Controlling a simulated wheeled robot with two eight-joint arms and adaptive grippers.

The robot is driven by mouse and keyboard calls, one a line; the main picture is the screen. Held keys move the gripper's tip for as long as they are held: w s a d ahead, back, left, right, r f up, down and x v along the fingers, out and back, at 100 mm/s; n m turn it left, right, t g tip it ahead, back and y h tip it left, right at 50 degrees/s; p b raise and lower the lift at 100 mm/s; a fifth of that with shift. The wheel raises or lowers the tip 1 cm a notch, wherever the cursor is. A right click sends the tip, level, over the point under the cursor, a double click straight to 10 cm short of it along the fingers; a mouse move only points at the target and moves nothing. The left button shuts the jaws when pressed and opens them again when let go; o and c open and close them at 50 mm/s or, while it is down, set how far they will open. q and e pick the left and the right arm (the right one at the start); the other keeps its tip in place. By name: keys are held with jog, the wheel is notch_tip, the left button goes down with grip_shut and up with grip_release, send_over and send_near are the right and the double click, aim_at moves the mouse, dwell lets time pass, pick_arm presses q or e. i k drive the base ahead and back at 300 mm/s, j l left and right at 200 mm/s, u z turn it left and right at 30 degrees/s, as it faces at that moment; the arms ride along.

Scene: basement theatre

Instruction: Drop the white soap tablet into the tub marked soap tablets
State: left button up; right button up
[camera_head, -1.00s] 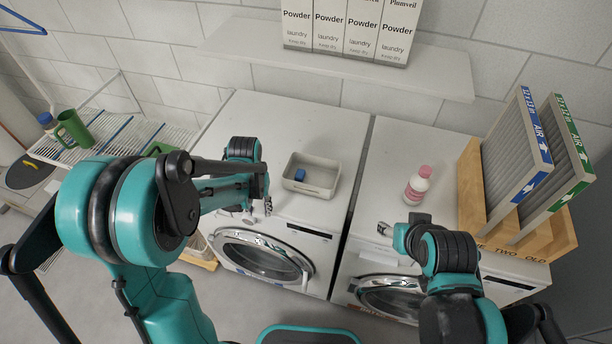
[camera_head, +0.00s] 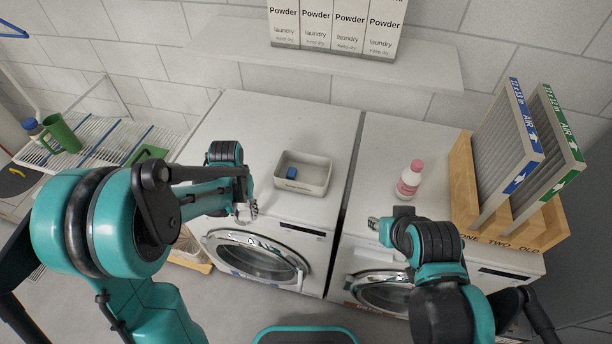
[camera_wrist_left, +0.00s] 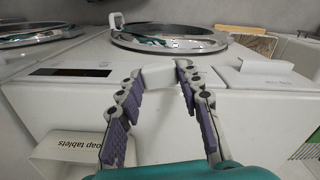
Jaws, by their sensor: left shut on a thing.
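The white soap tablet (camera_wrist_left: 158,77) is a small white block between the fingertips of my left gripper (camera_wrist_left: 159,82) in the left wrist view. In the head view my left gripper (camera_head: 247,211) is near the left washer's front edge, left of and in front of the tub; the tablet is hard to make out there. The tub (camera_head: 318,190) is a pale open box on the left machine with a blue block inside. Its "soap tablets" label (camera_wrist_left: 77,146) shows in the left wrist view, partly cut off. My right gripper (camera_head: 376,223) is near the right machine's front edge, its jaws too small to read.
A pink-capped bottle (camera_head: 409,180) stands on the right machine. A wooden rack (camera_head: 465,190) with two filters is at the right. A shelf (camera_head: 330,62) with powder boxes hangs above. The left machine's top (camera_head: 290,120) is clear behind the tub.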

aim_at(319, 184)
jog(key=z, duration=0.9)
jog(key=k+j+z, duration=0.1)
jog(key=z, duration=0.2)
jog(key=k+j+z, duration=0.15)
jog(key=z, duration=0.2)
jog(key=k+j, duration=0.1)
jog(key=j, duration=0.15)
jog(key=k+j, duration=0.1)
jog(key=j, duration=0.15)
